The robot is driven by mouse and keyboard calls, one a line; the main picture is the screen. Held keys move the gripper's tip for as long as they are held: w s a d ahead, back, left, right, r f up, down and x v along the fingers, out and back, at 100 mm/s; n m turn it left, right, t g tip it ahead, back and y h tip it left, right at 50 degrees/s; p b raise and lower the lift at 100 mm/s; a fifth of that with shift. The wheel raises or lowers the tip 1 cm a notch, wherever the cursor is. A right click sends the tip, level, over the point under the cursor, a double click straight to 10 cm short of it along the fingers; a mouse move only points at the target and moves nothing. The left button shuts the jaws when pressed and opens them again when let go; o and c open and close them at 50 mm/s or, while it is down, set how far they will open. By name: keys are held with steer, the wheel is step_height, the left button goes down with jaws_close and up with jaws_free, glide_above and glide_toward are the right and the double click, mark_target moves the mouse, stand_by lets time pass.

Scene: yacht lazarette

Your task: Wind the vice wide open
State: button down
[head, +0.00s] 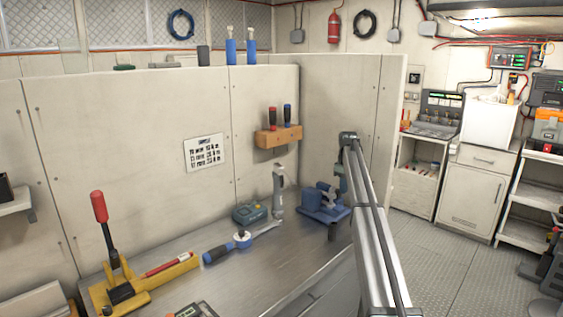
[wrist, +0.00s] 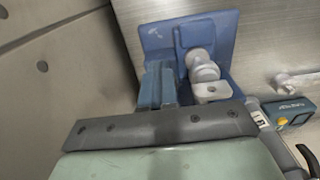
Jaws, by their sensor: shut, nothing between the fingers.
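The blue vice (head: 322,203) stands on the right end of the steel workbench, near the corner of the panels. In the wrist view the vice (wrist: 160,38) shows its blue base, blue upright parts and a pale round screw (wrist: 203,68) beside a light block. How far its jaws stand apart is not clear. My gripper (head: 341,186) is at the right side of the vice, pointing down, shut and empty. In the wrist view my gripper's body fills the bottom and hides part of the vice. I cannot tell whether it touches the vice. No vice handle can be made out clearly.
A teal battery-like box (head: 249,212), a torque wrench (head: 240,241) and a grey upright tool (head: 278,190) lie or stand left of the vice. A yellow lever press (head: 130,280) is at the left. Panels (head: 350,110) rise behind the vice. The front right of the bench is bare.

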steer(key=shift+w+d+f, duration=0.6)
steer(key=shift+w+d, duration=0.05)
steer(key=shift+w, duration=0.05)
steer(key=shift+w+a, duration=0.1)
stand_by(0.4)
steer(key=shift+s+d, duration=0.2)
steer(key=shift+d, duration=0.2)
steer(key=shift+r, duration=0.1)
step_height(320, 180, up, 6)
stand_by(0.3)
steer(key=shift+a, duration=0.1)
